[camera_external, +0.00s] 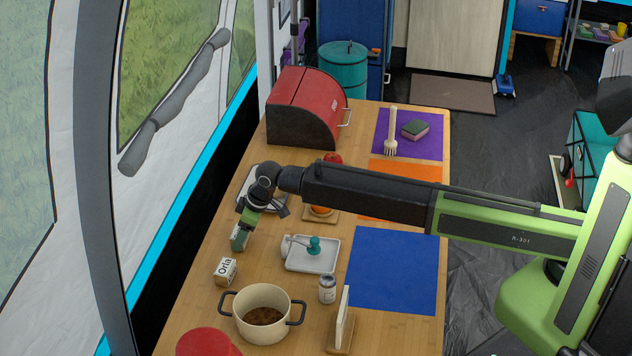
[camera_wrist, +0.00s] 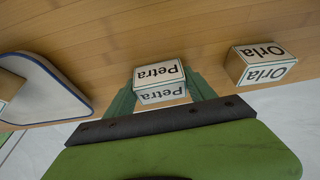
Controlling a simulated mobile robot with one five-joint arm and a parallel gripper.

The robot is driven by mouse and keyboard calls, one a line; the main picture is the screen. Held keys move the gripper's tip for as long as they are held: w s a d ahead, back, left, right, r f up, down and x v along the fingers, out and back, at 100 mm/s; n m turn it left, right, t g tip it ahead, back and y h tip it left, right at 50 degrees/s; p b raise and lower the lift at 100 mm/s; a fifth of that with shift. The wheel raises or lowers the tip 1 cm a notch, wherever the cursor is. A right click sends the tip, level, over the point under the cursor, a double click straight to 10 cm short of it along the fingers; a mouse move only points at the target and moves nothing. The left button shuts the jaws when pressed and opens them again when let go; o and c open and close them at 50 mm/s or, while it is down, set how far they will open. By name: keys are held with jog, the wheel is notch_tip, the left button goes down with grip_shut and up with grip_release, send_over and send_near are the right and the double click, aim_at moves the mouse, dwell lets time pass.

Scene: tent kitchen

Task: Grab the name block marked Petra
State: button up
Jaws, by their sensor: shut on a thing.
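The Petra name block (camera_wrist: 160,77) is a small white block with black lettering, upside down in the wrist view. It sits between the two green fingers of my gripper (camera_wrist: 161,92), which is shut on it. In the external view my gripper (camera_external: 240,238) points down over the left edge of the wooden table, and the Petra block is mostly hidden there. I cannot tell whether the block still touches the table. The Orla name block (camera_external: 226,271) stands on the table just in front of my gripper; it also shows in the wrist view (camera_wrist: 262,66), apart to the right.
A cream pot (camera_external: 262,313) with brown contents stands in front of the Orla block. A white tray (camera_external: 312,262) with a teal-handled item and a small jar (camera_external: 327,289) lie to the right. A red bread box (camera_external: 300,105) stands farther back. The blue mat (camera_external: 395,270) is clear.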

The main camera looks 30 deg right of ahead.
aim_at(237, 229)
jog(key=shift+r+p, duration=0.65)
jog(key=shift+p, duration=0.05)
notch_tip(237, 229, up, 4)
jog(key=p, duration=0.4)
jog(key=w+d+r+p, duration=0.1)
jog(key=d+r+p, duration=0.4)
jog(key=d, duration=0.6)
jog(key=shift+d+r+p, duration=0.3)
jog(key=shift+r, duration=0.05)
